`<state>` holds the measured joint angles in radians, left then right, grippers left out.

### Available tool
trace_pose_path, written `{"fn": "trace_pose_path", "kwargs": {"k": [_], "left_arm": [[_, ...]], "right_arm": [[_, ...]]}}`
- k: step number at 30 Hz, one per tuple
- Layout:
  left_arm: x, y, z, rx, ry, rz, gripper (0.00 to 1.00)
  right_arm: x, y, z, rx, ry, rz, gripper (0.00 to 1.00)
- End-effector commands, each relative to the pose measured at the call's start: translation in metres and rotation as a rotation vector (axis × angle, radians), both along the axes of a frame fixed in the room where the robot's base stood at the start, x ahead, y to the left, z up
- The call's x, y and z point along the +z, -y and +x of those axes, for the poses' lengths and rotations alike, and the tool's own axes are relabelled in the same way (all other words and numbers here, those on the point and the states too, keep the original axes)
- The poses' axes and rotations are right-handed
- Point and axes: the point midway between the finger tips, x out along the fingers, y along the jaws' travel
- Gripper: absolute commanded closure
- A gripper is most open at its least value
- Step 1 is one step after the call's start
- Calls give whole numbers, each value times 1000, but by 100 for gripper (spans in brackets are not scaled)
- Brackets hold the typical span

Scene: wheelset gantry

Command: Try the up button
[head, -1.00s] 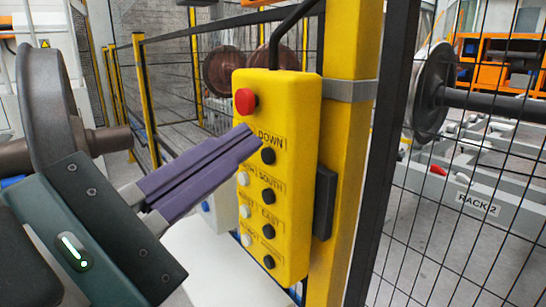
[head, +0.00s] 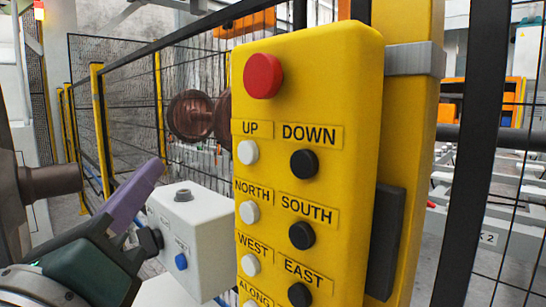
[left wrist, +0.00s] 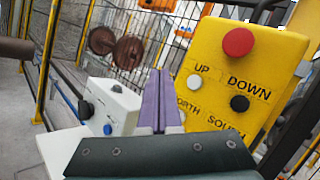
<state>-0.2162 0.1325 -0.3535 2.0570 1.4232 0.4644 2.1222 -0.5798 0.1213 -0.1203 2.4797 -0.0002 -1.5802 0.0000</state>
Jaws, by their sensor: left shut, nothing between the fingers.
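The yellow control box (head: 372,110) hangs on a yellow post and fills the middle of the head view. Its white UP button (head: 248,152) sits below the UP label, left of the black DOWN button (head: 304,163). The UP button also shows in the left wrist view (left wrist: 194,82). My left gripper (head: 155,168) is shut and empty, its purple fingers left of the box and apart from the UP button in the head view. In the left wrist view the fingers (left wrist: 160,74) point up, left of the UP button. My right gripper is not in view.
A red mushroom button (head: 263,76) sits above UP; NORTH, SOUTH, WEST and EAST buttons are below. A white box (head: 205,225) with a blue button stands behind my gripper. Mesh fencing and brown wheelsets (head: 190,115) are behind. A black fence post (head: 475,160) is at right.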

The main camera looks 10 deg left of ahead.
Motion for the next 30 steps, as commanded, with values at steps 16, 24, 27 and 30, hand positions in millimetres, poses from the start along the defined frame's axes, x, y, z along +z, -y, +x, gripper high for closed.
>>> {"fn": "trace_pose_path", "kwargs": {"k": [16, 24, 27, 30], "left_arm": [[1, 25, 31, -1, 2, 2, 100], [-1, 45, 58, 1, 2, 1, 100], [-1, 50, 64, 0, 1, 2, 100], [-1, 53, 68, 0, 0, 3, 100]], "right_arm": [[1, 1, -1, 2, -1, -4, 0], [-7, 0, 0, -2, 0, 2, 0], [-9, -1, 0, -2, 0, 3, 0], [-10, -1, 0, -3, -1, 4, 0]]}}
